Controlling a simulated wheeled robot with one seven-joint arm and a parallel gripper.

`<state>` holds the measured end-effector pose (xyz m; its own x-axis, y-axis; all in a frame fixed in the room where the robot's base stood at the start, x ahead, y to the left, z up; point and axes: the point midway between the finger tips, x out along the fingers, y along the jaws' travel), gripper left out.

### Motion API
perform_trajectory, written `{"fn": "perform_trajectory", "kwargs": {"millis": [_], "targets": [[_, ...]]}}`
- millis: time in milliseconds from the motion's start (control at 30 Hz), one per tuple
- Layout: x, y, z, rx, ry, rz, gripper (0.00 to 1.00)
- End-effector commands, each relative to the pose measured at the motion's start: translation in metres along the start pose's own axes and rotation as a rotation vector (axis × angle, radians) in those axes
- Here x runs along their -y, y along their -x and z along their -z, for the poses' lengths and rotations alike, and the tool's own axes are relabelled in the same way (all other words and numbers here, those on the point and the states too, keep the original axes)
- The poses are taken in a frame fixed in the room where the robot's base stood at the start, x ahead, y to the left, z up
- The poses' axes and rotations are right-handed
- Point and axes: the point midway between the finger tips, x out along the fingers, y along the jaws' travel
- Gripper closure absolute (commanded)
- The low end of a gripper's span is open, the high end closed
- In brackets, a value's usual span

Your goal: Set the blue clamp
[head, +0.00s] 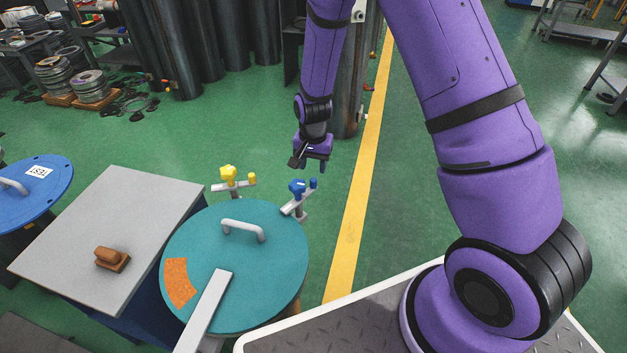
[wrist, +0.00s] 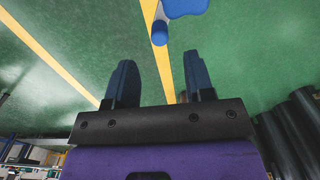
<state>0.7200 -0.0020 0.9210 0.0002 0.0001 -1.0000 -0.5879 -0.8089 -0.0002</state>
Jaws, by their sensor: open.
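The blue clamp (head: 298,188) has a blue star knob and a smaller blue post on a pale bar. It stands at the upper right edge of the teal round lid (head: 200,230), its bar angled away from the lid's rim. My gripper (head: 312,160) is open and empty, above and beyond the blue clamp in the head view. In the wrist view, my two dark fingers (wrist: 158,88) stand apart with nothing between them. The clamp's blue post (wrist: 159,33) and part of its blue knob (wrist: 187,7) show ahead of the fingertips, at the top edge.
A yellow clamp (head: 229,177) stands at the lid's far edge. The lid has a handle (head: 243,228), an orange patch (head: 179,282) and a pale bar (head: 206,315). A grey table (head: 110,215) with a brown block (head: 112,259) is at left, beside a blue lid (head: 40,190).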

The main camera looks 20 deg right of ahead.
Motion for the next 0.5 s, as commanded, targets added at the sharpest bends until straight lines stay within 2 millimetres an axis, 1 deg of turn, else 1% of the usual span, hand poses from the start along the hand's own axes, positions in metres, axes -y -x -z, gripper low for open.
{"fn": "perform_trajectory", "kwargs": {"millis": [33,233,400,500], "targets": [[-0.001,-0.01,0.0,0.003,-0.001,-0.003,0.51],[-0.001,-0.043,-0.001,0.003,0.0,-0.003,0.51],[0.0,-0.06,0.0,0.001,0.001,-0.001,0.51],[0.0,-0.065,0.0,0.001,0.001,0.0,0.51]]}}
